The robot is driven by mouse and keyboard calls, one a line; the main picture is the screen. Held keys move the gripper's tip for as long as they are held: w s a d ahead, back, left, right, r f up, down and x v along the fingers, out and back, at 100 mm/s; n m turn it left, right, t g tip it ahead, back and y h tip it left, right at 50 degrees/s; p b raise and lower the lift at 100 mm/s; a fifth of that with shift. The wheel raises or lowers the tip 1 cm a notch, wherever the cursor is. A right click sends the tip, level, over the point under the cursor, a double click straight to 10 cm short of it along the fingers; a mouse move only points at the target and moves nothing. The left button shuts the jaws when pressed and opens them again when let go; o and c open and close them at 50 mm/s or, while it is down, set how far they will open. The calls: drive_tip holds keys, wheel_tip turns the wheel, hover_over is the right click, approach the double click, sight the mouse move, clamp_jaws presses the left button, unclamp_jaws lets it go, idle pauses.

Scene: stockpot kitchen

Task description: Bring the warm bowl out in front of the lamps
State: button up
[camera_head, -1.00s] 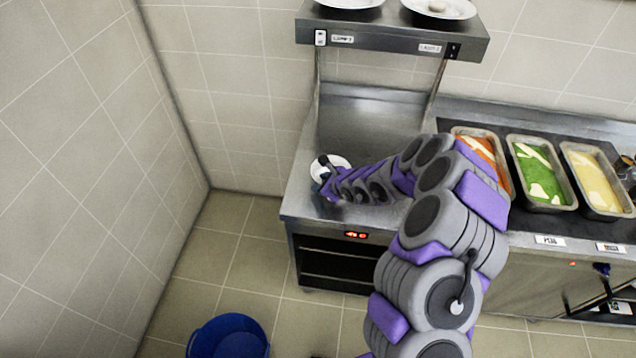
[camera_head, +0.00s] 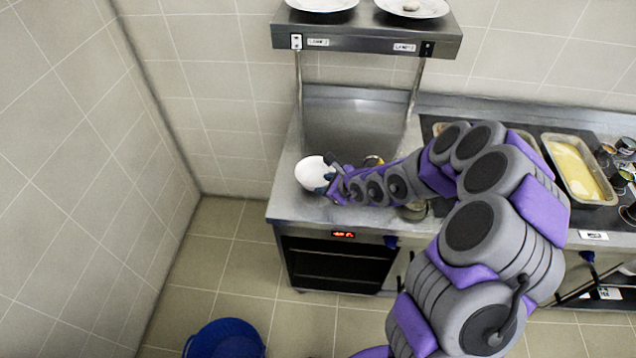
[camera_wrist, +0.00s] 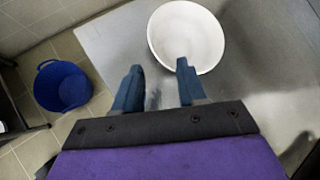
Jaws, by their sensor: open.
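A white bowl (camera_head: 315,175) stands upright on the steel counter (camera_head: 290,206), near its left end. In the wrist view the bowl (camera_wrist: 187,36) is empty and lies just past my fingertips. My gripper (camera_head: 332,180) is at the bowl's right side in the head view. In the wrist view my gripper (camera_wrist: 158,72) is open, with the right finger at the bowl's near rim and the left finger outside it. I cannot tell whether the right finger touches the rim. The lamp shelf (camera_head: 366,36) stands above the back of the counter, with switches and labels on its front.
White plates (camera_head: 412,6) sit on top of the lamp shelf. A food tray (camera_head: 578,168) and small jars stand at the right. A blue bucket (camera_head: 226,340) is on the floor. My arm hides part of the counter; its front left is clear.

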drive_tip(key=s+a+r+n+y, duration=0.2)
drive_tip(key=r+n, duration=0.1)
drive_tip(key=r, duration=0.5)
drive_tip(key=s+a+r+n+y, duration=0.1)
drive_tip(key=a+r+n, duration=0.15)
drive_tip(key=r, duration=0.55)
drive_tip(key=s+a+r+n+g+y, duration=0.1)
drive_tip(key=s+a+r+n+g, duration=0.1)
drive_tip(key=s+r+n, duration=0.3)
drive_tip(key=s+a+r+n+g+y, duration=0.1)
drive_tip(key=s+a+r+n, duration=0.1)
drive_tip(key=s+n, duration=0.35)
drive_tip(key=s+d+n+g+h, duration=0.3)
drive_tip(key=s+d+n+g, duration=0.1)
drive_tip(key=s, duration=1.1)
drive_tip(key=s+d+f+n+h, duration=0.1)
drive_tip(key=s+d+h, duration=0.3)
drive_tip(key=d, duration=0.6)
drive_tip(key=s+d+f+n+g+h, duration=0.1)
drive_tip(key=s+d+f+h, duration=0.1)
drive_tip(key=s+d+h, duration=0.3)
drive_tip(key=s+d, duration=0.3)
drive_tip(key=d, duration=0.1)
drive_tip(key=shift+s+d+f, duration=0.2)
drive_tip(key=shift+s+d, duration=0.15)
drive_tip(key=shift+d, duration=0.05)
